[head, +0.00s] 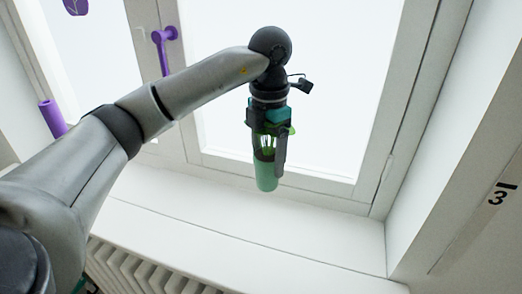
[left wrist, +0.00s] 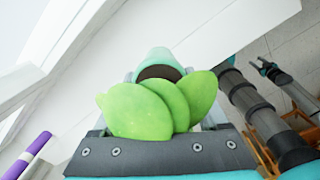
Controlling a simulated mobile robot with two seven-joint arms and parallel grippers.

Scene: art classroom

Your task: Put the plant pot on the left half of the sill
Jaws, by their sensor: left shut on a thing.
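The plant pot (head: 266,178) is mint green and tapered, with green leaves above it. My left gripper (head: 268,147) is shut on it and holds it upright in front of the window. In the left wrist view, bright green leaves hide much of the pot (left wrist: 155,56) and its dark soil. The white sill (head: 300,237) runs below the window, and the pot appears above it, apart from its surface. A small dark gripper at the end of a grey arm, seemingly my right gripper (left wrist: 266,67), shows in the left wrist view, too small to read.
A purple cylinder (head: 52,118) stands at the sill's far left. A purple handle (head: 164,40) is on the window frame. A ribbed white radiator (head: 140,268) is under the sill. The sill's visible middle and right are bare, ending at the right wall (head: 440,170).

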